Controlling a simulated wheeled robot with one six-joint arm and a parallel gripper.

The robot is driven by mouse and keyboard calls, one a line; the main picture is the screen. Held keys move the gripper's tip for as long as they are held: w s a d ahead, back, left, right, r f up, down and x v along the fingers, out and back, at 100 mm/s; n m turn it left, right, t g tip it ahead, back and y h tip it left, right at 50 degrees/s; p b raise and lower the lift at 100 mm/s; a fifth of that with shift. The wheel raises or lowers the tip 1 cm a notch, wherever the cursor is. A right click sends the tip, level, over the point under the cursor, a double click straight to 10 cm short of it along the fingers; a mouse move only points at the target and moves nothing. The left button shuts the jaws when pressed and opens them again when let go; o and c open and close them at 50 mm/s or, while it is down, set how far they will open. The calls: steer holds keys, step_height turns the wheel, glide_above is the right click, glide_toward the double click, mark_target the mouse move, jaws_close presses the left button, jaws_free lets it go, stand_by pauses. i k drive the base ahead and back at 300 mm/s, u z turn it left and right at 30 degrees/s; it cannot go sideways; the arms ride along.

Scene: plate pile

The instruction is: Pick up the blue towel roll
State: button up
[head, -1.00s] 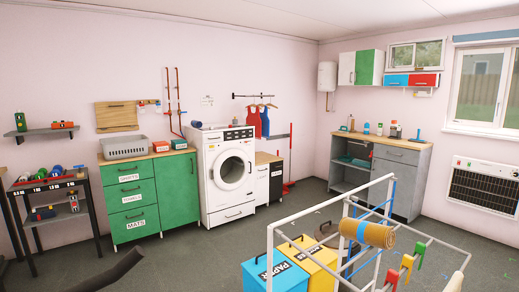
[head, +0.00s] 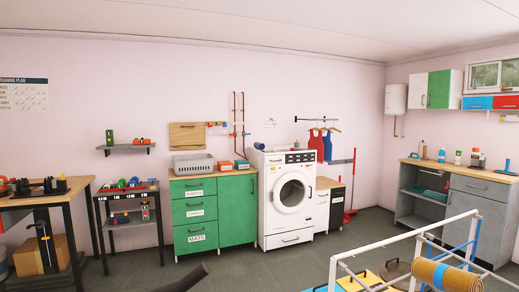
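No blue towel roll can be made out for certain. A small blue object (head: 259,146) sits on the back left of the washing machine (head: 287,230); it is too small to tell whether it is a roll. A tan roll with a blue band (head: 446,277) lies across the white rack (head: 402,238) at the lower right, partly cut off by the frame. Small blue, green and red items stand on the dark rack (head: 100,215) at the left, too small to name. My gripper is not in view.
A green cabinet (head: 238,205) with a grey basket (head: 194,165) stands left of the washing machine. A grey workbench (head: 475,205) with bottles is at the right. A dark bar (head: 187,280) rises at the bottom edge. Open grey floor (head: 255,270) lies before the machine.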

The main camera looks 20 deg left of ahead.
mark_target(258, 145)
steer(key=u, duration=0.05)
steer(key=k, duration=0.5)
steer(key=z, duration=1.15)
steer(key=i, duration=6.35)
steer(key=u, duration=2.05)
